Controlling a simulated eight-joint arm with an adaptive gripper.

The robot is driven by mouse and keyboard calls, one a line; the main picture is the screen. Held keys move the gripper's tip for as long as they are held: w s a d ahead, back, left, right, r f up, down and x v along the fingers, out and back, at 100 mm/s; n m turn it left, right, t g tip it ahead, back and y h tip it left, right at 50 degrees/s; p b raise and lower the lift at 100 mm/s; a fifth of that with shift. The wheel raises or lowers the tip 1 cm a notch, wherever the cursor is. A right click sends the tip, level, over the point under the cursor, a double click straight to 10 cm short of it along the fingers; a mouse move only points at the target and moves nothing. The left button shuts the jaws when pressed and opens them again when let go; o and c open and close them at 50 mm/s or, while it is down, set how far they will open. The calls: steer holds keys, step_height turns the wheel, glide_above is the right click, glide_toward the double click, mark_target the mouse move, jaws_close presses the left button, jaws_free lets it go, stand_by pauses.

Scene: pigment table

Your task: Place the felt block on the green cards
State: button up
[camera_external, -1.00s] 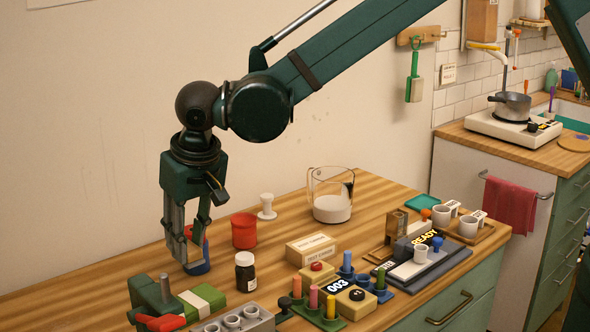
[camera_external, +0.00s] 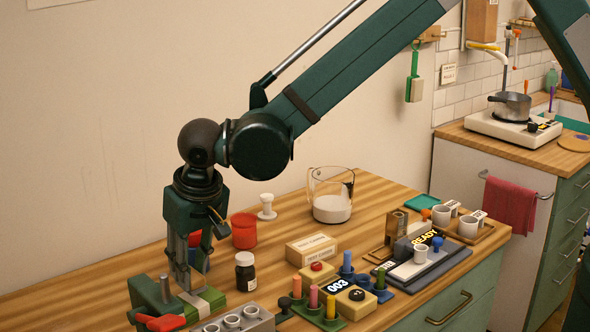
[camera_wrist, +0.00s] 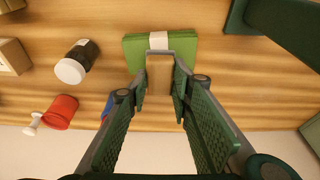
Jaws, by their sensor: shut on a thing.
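The green cards (camera_external: 211,296) are a flat stack with a white band, lying on the table beside the green clamp. They also show in the wrist view (camera_wrist: 135,50), just beyond my fingertips. My gripper (camera_external: 187,285) points down at the left end of the cards. In the wrist view my gripper (camera_wrist: 161,82) is shut on a small tan block with a grey edge (camera_wrist: 160,74), which looks like the felt block. The block overlaps the near edge of the cards in that view; whether it touches them I cannot tell. The fingers mostly hide it in the external view.
A red-and-blue object (camera_external: 199,258) is partly hidden behind the fingers. A green clamp with a red handle (camera_external: 155,300) and a grey holder (camera_external: 237,320) flank the cards.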

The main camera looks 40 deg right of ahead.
mark_target(192, 275)
steer(key=shift+f, duration=1.45)
steer(key=shift+f, duration=0.2)
steer(key=o, duration=0.9)
steer(key=shift+c, duration=0.2)
steer(key=shift+r, duration=0.25)
steer(key=v, duration=1.2)
steer(key=shift+d, duration=0.1)
